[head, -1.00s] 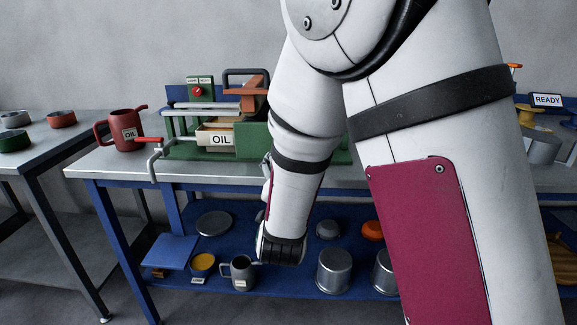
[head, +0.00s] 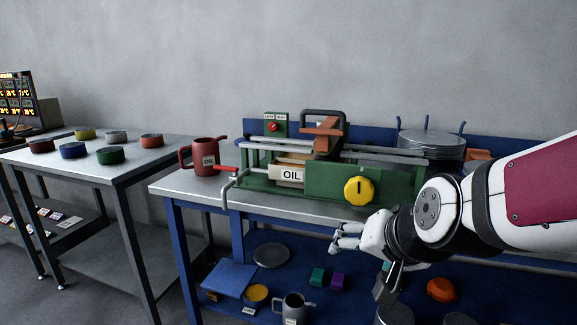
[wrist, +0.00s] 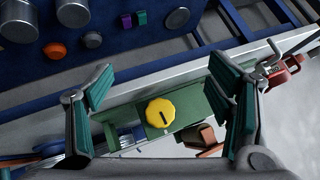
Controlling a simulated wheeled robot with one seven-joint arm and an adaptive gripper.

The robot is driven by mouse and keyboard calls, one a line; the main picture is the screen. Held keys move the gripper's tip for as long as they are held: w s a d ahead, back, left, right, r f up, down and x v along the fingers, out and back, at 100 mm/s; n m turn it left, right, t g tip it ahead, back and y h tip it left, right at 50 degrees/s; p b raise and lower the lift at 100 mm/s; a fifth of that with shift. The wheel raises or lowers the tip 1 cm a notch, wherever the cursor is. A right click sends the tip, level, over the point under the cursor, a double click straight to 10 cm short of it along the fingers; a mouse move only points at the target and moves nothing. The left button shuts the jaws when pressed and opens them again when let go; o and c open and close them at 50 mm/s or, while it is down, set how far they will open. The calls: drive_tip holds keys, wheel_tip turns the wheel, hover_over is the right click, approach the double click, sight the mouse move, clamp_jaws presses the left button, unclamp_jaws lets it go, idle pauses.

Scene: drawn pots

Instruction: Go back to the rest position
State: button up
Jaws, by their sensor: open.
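My gripper (wrist: 165,75) is open and empty in the wrist view, its two teal-padded fingers spread wide. Between and beyond them is the yellow knob (wrist: 160,112) on the green machine, apart from the fingers. In the head view my arm enters from the right, with its end in front of the bench's front edge, right of centre and below the yellow knob (head: 359,191). The finger opening is hard to make out there.
The blue bench (head: 190,185) carries the green machine (head: 325,180) and a red oil jug (head: 204,157). Its lower shelf holds a grey mug (head: 293,308) and pots. A grey table (head: 135,165) with several coloured pots stands left. Floor shows between them.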

drive_tip(key=s+d+n+g+h, duration=0.1)
drive_tip(key=s+d+n+g, duration=0.2)
drive_tip(key=s, duration=1)
drive_tip(key=s+d+n+g+h, duration=0.1)
drive_tip(key=s+d+g, duration=0.25)
drive_tip(key=s, duration=1.05)
wheel_tip(320, 180, up, 17)
drive_tip(key=t+p, duration=0.2)
drive_tip(key=p, duration=1.3)
drive_tip(key=shift+w+a, duration=0.25)
drive_tip(key=shift+w, duration=0.1)
